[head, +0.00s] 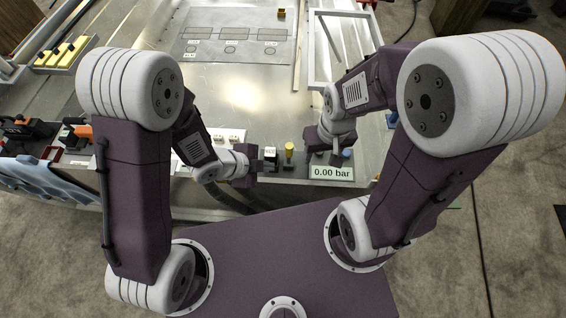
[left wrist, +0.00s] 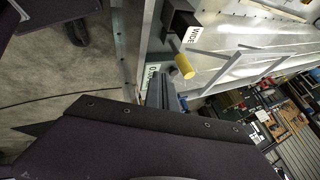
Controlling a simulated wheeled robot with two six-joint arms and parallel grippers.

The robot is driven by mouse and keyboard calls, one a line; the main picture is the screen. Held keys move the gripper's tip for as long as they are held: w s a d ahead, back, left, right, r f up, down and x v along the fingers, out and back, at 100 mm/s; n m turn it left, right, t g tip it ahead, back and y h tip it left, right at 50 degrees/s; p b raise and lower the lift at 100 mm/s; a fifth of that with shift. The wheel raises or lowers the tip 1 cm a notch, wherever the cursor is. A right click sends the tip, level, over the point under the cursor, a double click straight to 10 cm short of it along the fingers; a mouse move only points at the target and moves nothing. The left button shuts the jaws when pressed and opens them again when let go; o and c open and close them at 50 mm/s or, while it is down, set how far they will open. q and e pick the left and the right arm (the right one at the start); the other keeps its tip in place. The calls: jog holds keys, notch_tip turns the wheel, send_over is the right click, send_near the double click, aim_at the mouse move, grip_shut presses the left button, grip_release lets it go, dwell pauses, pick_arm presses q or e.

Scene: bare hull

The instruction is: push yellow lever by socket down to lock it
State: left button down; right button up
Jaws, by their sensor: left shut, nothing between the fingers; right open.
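The yellow lever (head: 289,148) stands at the near edge of the metal bench in the head view, between a dark block with a white label (head: 270,153) and the pressure display. In the left wrist view the yellow lever (left wrist: 185,67) is a yellow cylindrical handle on a thin stem beside the labelled black block (left wrist: 182,22). My left gripper (head: 257,161) is shut and empty, just left of the block and lever; its fingers (left wrist: 160,92) show below the lever in the wrist view, apart from it. My right gripper (head: 337,156) is open, above the display. I cannot tell which part is the socket.
A display reading 0.00 bar (head: 332,172) sits right of the lever, with a blue knob behind it. A white outlet strip (head: 229,135) lies behind my left gripper. A pale frame (head: 345,45) stands at the back right. The middle of the bench is clear.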

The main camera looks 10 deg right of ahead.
aim_at(289, 154)
pick_arm(q)
jog(key=w+d+f+b, duration=0.1)
jog(key=w+d+f, duration=0.4)
jog(key=d+f, duration=0.1)
jog(key=shift+w+f, duration=0.2)
jog(key=shift+w, duration=0.05)
pick_arm(e)
jog(key=shift+f, duration=1.55)
pick_arm(q)
jog(key=shift+r, duration=0.1)
